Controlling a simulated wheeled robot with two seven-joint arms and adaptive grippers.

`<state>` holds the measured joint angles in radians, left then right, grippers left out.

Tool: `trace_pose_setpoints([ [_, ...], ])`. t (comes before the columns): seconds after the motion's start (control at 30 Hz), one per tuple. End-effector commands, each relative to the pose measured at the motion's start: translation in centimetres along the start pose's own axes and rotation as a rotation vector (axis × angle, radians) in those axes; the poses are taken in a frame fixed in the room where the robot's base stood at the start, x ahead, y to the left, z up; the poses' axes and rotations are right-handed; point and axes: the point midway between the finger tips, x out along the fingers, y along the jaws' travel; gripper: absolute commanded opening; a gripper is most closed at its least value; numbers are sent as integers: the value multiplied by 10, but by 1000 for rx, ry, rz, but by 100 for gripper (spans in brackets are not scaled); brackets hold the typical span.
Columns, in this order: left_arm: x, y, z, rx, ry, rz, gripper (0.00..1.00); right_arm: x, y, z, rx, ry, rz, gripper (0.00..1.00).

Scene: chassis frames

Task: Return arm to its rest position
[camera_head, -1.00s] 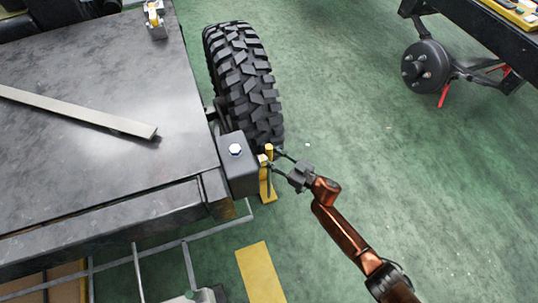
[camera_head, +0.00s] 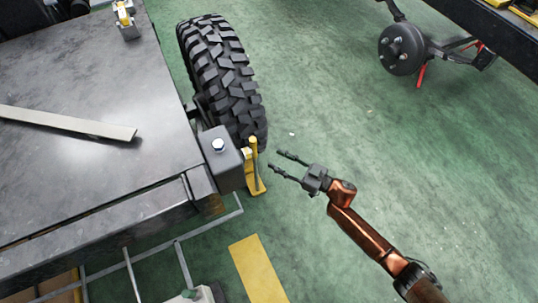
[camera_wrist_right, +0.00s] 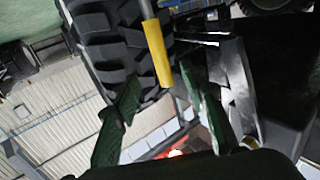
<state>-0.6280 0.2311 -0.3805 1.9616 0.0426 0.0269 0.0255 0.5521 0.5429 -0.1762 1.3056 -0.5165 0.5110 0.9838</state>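My right gripper (camera_head: 282,163) is open and empty in the head view, over the green floor just right of the tyre and the yellow post. My copper-coloured right arm (camera_head: 365,235) reaches in from the lower right. In the right wrist view, the two fingers of the right gripper (camera_wrist_right: 160,95) are spread apart, with nothing held between them. The yellow post (camera_head: 252,165) stands beside the dark corner block, apart from the fingertips. It also shows beyond the fingers in the wrist view as a yellow bar (camera_wrist_right: 157,52). My left gripper is not in view.
The tyre (camera_head: 225,85) and the dark chassis table (camera_head: 90,85) with a flat metal bar (camera_head: 65,122) lie to the left. A bolt (camera_head: 218,145) sits on the corner block. A wheel hub (camera_head: 402,48) is at upper right. The green floor (camera_head: 430,150) at right is clear.

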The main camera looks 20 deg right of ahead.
Motion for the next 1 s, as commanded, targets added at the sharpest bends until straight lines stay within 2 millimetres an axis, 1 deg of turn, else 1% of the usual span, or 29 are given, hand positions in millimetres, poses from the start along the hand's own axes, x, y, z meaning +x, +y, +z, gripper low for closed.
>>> trace_pose_setpoints([
  [0.1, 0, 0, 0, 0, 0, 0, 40, -7, 0, 0, -1, 1, 0, 39],
  [0.37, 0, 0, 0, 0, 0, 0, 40, -9, -1, 1, 1, -1, 1, 39],
  [0.47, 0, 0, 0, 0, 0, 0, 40, -20, -9, 16, 8, -16, 10, 39],
  [0.53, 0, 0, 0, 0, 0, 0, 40, -38, -22, 38, 21, -39, 26, 39],
  [0.57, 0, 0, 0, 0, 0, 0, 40, -48, -30, 49, 28, -51, 35, 39],
  [0.6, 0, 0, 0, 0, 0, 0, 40, -64, -41, 66, 39, -72, 50, 39],
  [0.67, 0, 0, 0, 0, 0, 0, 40, -91, -62, 92, 57, -108, 74, 39],
  [0.7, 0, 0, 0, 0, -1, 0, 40, -110, -76, 108, 69, -133, 93, 39],
  [0.77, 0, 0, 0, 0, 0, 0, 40, -140, -99, 131, 87, -174, 120, 39],
  [0.8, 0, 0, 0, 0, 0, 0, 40, -160, -115, 145, 100, -203, 137, 39],
  [0.87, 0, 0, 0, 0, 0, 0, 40, -191, -138, 164, 119, -249, 165, 39],
  [0.9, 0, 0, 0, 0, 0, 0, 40, -212, -155, 175, 133, -281, 182, 39],
  [0.97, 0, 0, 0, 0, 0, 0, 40, -245, -181, 189, 156, -332, 209, 39],
  [1.0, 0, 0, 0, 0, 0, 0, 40, -266, -198, 196, 170, -365, 226, 39],
])
